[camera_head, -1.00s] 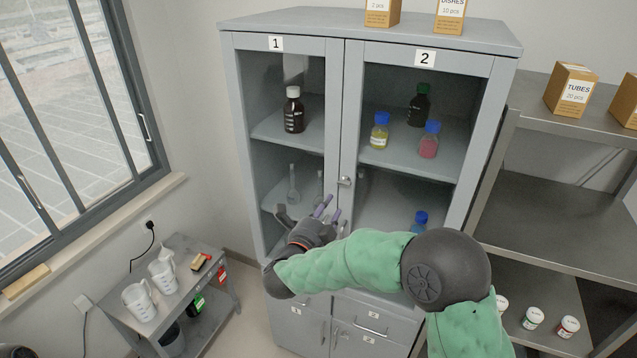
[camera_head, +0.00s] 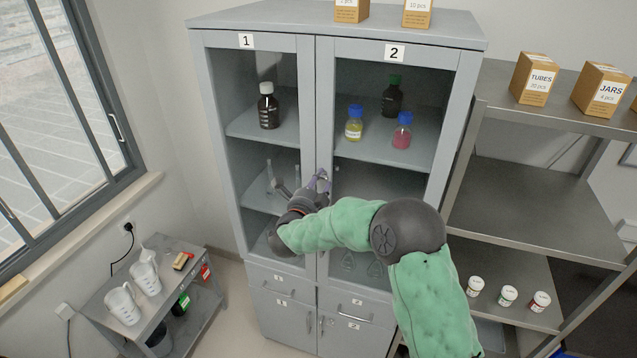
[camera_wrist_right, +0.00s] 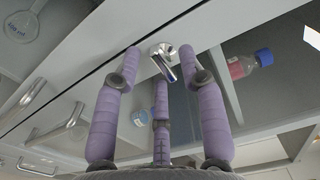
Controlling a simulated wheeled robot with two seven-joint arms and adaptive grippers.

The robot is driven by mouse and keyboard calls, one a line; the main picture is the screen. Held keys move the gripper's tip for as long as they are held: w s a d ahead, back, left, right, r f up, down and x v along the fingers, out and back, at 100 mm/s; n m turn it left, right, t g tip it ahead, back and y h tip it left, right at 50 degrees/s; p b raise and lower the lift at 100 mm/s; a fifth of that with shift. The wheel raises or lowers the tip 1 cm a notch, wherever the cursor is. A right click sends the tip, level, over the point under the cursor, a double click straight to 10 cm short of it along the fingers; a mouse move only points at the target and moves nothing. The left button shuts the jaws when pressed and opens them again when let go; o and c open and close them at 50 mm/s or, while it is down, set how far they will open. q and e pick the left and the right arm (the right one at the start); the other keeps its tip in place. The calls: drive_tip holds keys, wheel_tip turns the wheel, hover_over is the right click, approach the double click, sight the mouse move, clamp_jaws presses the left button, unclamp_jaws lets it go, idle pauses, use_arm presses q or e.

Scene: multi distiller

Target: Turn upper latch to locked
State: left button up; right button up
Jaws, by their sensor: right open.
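The upper latch (camera_wrist_right: 164,60) is a small shiny metal handle on a round base, at the seam between the upper cabinet doors. In the right wrist view its lever slants from the base toward my fingers. My right gripper (camera_head: 320,181), with purple fingers, is in front of the seam at latch height and covers most of the latch in the head view. In the right wrist view the gripper (camera_wrist_right: 160,67) is open, with its fingertips spread on either side of the latch. I cannot tell whether any finger touches it. My left gripper is out of view.
The grey cabinet (camera_head: 306,42) has glass doors; bottles and flasks stand inside. Lower doors and drawers (camera_head: 358,304) are below. A shelf rack (camera_head: 540,190) with boxes and jars stands right. A low cart (camera_head: 165,290) with jugs stands left, under the window.

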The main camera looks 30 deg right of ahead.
clamp_jaws()
drive_tip(key=shift+n, duration=0.4)
drive_tip(key=n+b, duration=0.1)
drive_tip(key=n, duration=0.1)
drive_tip(key=shift+f+n, duration=0.1)
drive_tip(key=shift+n, duration=0.3)
drive_tip(key=n, duration=0.3)
drive_tip(key=shift+s+d+n, duration=0.1)
drive_tip(key=shift+n, duration=0.2)
drive_tip(key=n, duration=0.2)
drive_tip(key=n+p, duration=0.1)
drive_tip(key=n, duration=0.1)
drive_tip(key=shift+r+n, duration=0.2)
drive_tip(key=shift+n, duration=0.1)
drive_tip(key=n+p, duration=0.2)
drive_tip(key=n, duration=0.4)
drive_tip(key=shift+n+p, duration=0.3)
